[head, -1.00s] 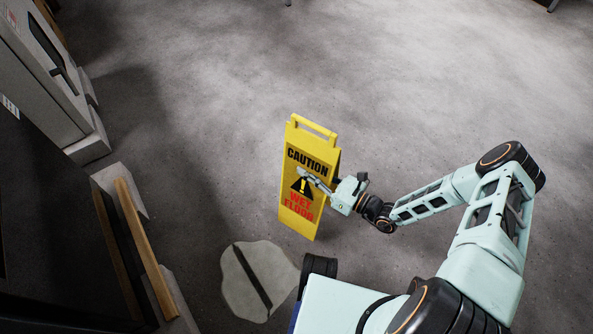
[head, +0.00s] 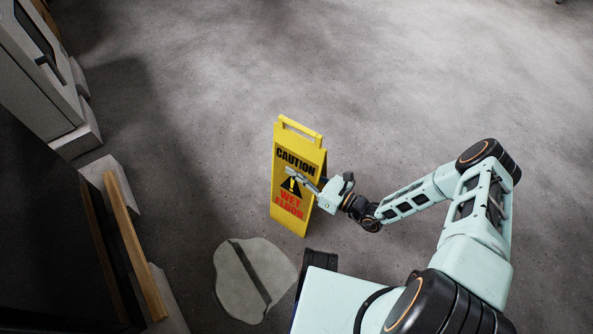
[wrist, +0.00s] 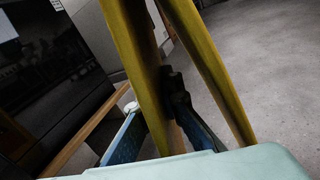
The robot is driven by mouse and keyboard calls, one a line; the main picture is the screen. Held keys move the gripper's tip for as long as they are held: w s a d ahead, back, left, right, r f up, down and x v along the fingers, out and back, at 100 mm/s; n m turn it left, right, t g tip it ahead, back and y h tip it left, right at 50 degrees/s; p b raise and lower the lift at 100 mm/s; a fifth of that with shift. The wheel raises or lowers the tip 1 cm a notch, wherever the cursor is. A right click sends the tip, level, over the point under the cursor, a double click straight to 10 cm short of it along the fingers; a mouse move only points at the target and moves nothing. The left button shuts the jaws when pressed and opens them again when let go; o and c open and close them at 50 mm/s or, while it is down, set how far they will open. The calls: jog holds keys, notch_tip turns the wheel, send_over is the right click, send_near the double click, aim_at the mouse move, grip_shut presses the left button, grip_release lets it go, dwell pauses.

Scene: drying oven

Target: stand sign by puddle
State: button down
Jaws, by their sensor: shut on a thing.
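The yellow caution sign (head: 295,212) stands upright, or nearly so, in the middle of the head view, its "WET FLOOR" face showing. I cannot tell whether its foot touches the floor. My gripper (head: 305,183) is shut on one panel of the sign, with one finger across the front face. In the wrist view the sign's two yellow panels (wrist: 210,65) are spread like an A, and my gripper (wrist: 155,112) has its fingers around the left panel. The pale puddle (head: 235,285) lies on the floor just below and left of the sign in the head view.
A grey cabinet (head: 35,85) stands at the upper left. A dark unit with a wooden rail (head: 135,240) is at the left, near the puddle. Grey floor (head: 430,80) is open beyond and right of the sign.

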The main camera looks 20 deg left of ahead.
jog(key=shift+r, duration=0.1)
jog(key=c, duration=2.1)
grip_release()
